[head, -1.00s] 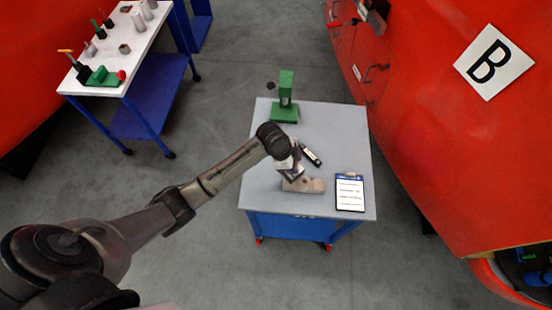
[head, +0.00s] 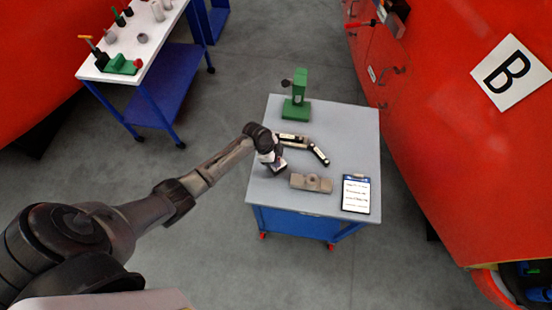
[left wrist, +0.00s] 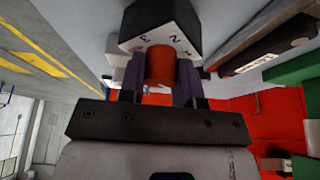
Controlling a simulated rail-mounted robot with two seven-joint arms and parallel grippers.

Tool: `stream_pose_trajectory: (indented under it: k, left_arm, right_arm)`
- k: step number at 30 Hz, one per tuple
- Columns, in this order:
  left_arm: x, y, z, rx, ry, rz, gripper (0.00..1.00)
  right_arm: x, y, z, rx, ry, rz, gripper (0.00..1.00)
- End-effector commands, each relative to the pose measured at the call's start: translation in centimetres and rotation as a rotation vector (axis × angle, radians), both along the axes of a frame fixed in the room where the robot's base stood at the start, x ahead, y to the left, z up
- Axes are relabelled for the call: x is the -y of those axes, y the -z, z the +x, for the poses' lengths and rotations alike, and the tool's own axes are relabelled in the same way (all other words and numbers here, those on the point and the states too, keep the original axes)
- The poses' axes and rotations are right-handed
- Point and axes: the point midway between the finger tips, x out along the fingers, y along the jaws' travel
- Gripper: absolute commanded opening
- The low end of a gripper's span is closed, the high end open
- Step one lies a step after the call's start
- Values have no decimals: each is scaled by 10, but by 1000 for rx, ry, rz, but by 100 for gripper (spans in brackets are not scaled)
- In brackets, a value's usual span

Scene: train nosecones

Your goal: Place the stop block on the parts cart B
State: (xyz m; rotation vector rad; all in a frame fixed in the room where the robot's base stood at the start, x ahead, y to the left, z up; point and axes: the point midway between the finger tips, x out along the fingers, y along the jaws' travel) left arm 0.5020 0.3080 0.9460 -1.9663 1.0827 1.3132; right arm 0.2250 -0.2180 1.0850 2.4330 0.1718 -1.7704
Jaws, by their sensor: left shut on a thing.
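My left gripper (head: 271,158) is over the left part of the grey-topped cart (head: 348,130), beside the sign B. In the left wrist view its purple fingers (left wrist: 160,75) are shut on the red knob (left wrist: 160,64) of a dark block with a white, numbered face (left wrist: 160,38). I cannot tell if this block touches the cart top. A grey-brown block (head: 311,183) with a round boss lies apart from the gripper on the cart's front part. No label shows which block is the stop block. My right gripper is not in view.
A green stand (head: 297,105) is at the cart's back. Dark bars with white labels (head: 318,153) lie mid-cart, and a clipboard (head: 356,194) at front right. A white-topped cart (head: 155,40) stands back left; a red nosecone (head: 450,130) rises right.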

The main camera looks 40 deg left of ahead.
Motion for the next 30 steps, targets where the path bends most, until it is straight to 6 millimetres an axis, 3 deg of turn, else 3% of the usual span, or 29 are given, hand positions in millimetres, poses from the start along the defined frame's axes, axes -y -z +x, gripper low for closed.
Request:
stream_pose_trajectory:
  k: [16, 17, 24, 30]
  left_arm:
    - [0, 12, 1, 2, 0, 1, 0]
    - [0, 13, 0, 1, 1, 2, 32]
    - [0, 12, 0, 0, 0, 1, 55]
    - [0, 12, 0, 0, 0, 1, 56]
  right_arm:
    - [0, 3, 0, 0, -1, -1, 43]
    - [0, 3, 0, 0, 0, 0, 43]
    - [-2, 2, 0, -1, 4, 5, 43]
    - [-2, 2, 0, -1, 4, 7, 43]
